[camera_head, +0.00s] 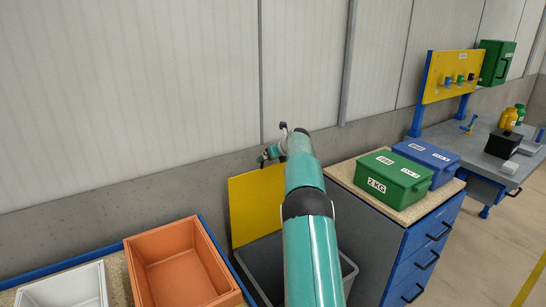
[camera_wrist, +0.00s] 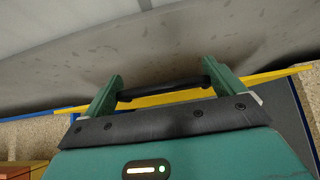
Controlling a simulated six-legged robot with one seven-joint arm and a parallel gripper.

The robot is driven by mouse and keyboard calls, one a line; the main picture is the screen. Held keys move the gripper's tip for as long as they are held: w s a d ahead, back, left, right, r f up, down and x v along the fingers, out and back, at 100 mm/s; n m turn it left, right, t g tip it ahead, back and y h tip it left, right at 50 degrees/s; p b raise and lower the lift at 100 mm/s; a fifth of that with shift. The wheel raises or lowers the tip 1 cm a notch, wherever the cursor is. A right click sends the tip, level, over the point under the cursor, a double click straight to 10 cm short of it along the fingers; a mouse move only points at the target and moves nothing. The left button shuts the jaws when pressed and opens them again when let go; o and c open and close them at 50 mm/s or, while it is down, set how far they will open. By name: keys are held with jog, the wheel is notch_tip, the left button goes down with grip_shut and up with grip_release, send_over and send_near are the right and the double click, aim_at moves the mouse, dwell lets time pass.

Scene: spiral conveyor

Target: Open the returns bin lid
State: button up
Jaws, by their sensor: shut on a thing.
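The returns bin is a grey open-topped box (camera_head: 262,263), partly hidden behind my arm. Its yellow lid (camera_head: 247,210) stands up steeply at the back of the bin, near the wall, so the bin mouth is uncovered. In the wrist view the lid shows as a thin yellow strip (camera_wrist: 150,101), nearly edge-on. My gripper (camera_wrist: 163,90) is at the lid's upper edge, its two green fingers at either end of a black bar handle (camera_wrist: 165,88), shut on it. In the head view my gripper (camera_head: 273,146) is mostly hidden by my own wrist.
An orange bin (camera_head: 150,245) and a white tray (camera_head: 62,292) stand on the bench at left. At right, a drawer cabinet (camera_head: 385,250) carries a green box (camera_head: 393,180) and a blue box (camera_head: 427,158). The concrete wall base (camera_head: 150,186) runs close behind.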

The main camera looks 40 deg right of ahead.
jog(key=o, duration=1)
jog(key=shift+w+f, duration=0.1)
jog(key=shift+o, duration=0.2)
jog(key=v, duration=1.3)
jog(key=shift+s+r, duration=0.25)
jog(key=shift+r, duration=0.1)
jog(key=shift+a, duration=0.1)
